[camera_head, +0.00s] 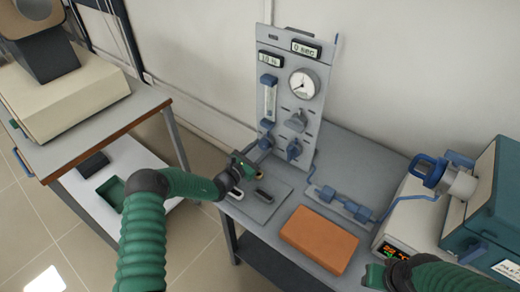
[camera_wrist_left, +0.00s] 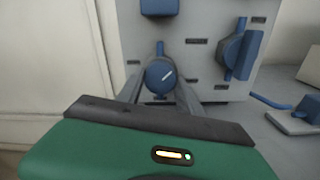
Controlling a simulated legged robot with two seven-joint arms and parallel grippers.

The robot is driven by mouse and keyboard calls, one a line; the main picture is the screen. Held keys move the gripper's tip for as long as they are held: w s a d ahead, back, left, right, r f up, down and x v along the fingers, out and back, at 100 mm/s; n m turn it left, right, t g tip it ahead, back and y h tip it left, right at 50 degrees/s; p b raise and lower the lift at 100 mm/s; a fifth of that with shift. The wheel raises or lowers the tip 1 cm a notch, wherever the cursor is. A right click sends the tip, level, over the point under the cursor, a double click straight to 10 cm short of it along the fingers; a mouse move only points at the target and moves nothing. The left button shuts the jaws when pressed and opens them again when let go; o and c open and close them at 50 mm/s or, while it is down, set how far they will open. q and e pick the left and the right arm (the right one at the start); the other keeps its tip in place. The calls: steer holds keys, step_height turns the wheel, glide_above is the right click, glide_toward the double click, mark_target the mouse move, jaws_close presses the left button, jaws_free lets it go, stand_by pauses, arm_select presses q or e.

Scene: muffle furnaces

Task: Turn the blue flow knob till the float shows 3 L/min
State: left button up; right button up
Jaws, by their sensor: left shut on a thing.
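The blue flow knob (camera_wrist_left: 160,75) sits low on the grey panel in the left wrist view, its white mark pointing up and right. My left gripper (camera_wrist_left: 161,88) is shut on it, with one grey finger on each side. In the head view, my left gripper (camera_head: 264,142) reaches the panel (camera_head: 313,146) just below the clear flow tube (camera_head: 268,98) and largely hides the knob. The float's height and the scale are too small to read. My right gripper (camera_head: 376,276) shows only partly at the bottom edge; its fingers are not clear.
A larger blue valve (camera_head: 293,149) is to the right of the knob, below a round gauge (camera_head: 303,84). An orange block (camera_head: 318,239) and a blue fitting with tubing (camera_head: 340,202) lie on the bench (camera_head: 351,150). A teal-and-cream furnace (camera_head: 486,205) stands at right.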

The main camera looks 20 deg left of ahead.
arm_select(q)
steer(key=shift+n, duration=0.4)
steer(key=n+p, duration=0.1)
steer(key=n, duration=0.4)
steer(key=shift+a, duration=0.1)
steer(key=n, duration=0.5)
steer(key=shift+p, duration=0.35)
steer(key=o, duration=1)
steer(key=shift+c, duration=0.2)
steer(key=o, duration=0.4)
steer(key=shift+o, duration=0.2)
